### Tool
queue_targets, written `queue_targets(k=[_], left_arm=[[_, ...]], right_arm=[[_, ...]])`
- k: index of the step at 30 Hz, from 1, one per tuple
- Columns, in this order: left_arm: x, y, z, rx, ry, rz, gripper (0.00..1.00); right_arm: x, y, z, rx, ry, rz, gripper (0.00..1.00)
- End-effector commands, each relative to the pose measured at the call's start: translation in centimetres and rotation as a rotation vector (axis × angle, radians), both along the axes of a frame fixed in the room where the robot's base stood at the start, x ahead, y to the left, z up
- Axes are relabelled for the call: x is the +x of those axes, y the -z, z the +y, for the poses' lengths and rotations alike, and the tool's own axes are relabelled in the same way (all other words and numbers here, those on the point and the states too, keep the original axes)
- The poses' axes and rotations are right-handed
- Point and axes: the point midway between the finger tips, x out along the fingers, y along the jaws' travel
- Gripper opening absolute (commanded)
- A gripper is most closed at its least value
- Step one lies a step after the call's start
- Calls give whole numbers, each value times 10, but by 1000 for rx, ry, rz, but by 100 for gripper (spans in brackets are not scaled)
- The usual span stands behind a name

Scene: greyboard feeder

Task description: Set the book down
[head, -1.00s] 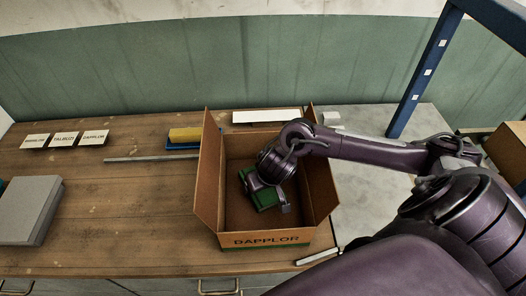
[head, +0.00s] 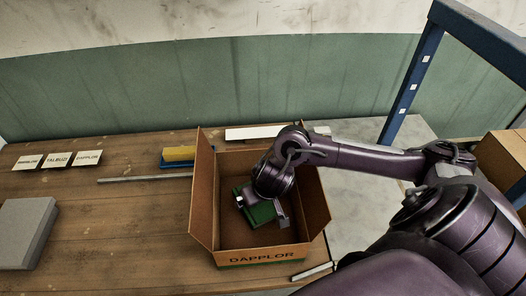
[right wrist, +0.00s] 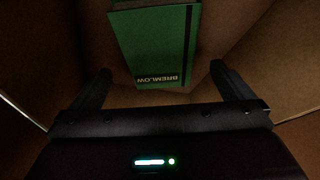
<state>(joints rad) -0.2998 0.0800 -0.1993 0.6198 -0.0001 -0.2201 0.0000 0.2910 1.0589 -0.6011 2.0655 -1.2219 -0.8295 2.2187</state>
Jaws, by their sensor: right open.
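The green book (head: 262,212) lies inside the open cardboard box (head: 262,257), which is labelled DAPPLOR. In the right wrist view the book (right wrist: 155,45) has a dark elastic band and the word BREMLOW near its edge. My right gripper (head: 262,206) reaches down into the box over the book, and my arm hides part of it. In the right wrist view the fingers of my right gripper (right wrist: 160,82) are spread apart, with a gap on each side of the book's near end. My left gripper is not in view.
Label cards (head: 57,160) lie at the left on the wooden table (head: 120,225). A grey block (head: 24,230) lies at the front left. A yellow block on a blue base (head: 180,154) stands behind a metal bar (head: 145,178). A blue post (head: 412,85) rises at the right.

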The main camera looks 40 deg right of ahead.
Motion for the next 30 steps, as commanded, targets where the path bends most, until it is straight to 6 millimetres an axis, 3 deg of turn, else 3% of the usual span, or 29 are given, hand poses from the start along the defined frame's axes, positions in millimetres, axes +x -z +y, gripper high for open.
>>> queue_targets(k=[1,6,12,30], left_arm=[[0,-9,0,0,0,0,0],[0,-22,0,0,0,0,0],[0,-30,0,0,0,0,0],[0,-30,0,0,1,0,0]], right_arm=[[-4,-16,0,-2,-3,-3,100],[-18,-48,3,-1,-4,-2,100],[-28,-70,4,-1,-2,-1,100],[-30,-73,5,-1,0,1,100]])
